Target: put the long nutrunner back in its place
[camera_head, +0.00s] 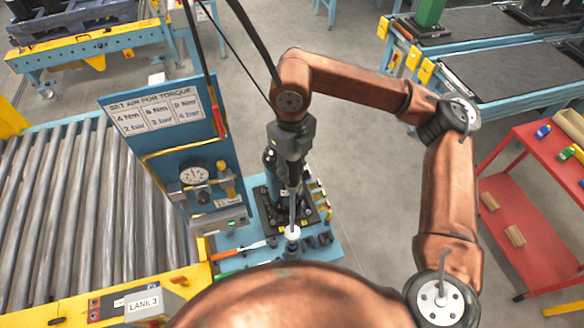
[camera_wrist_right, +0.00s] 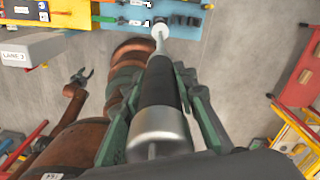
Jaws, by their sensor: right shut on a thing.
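My right gripper (camera_head: 293,170) is shut on the long nutrunner, pointing down over the blue tool board (camera_head: 325,248). The nutrunner's thin grey shaft (camera_head: 292,208) ends in a white tip (camera_head: 292,232) close to the board's front part. I cannot tell whether the tip touches it. In the right wrist view, the right gripper (camera_wrist_right: 160,85) has green fingers on both sides of the nutrunner's dark body (camera_wrist_right: 158,85), with a silver end near the camera. My left gripper (camera_wrist_right: 82,77) shows there, open and empty, away from the board; it is out of the head view.
A blue panel (camera_head: 150,100) with a torque sign and gauge stands left of my right gripper. A roller conveyor (camera_head: 60,210) lies beyond it. An orange-handled tool (camera_head: 240,248) lies on the board. A red cart (camera_head: 530,200) stands at right, with bare floor between.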

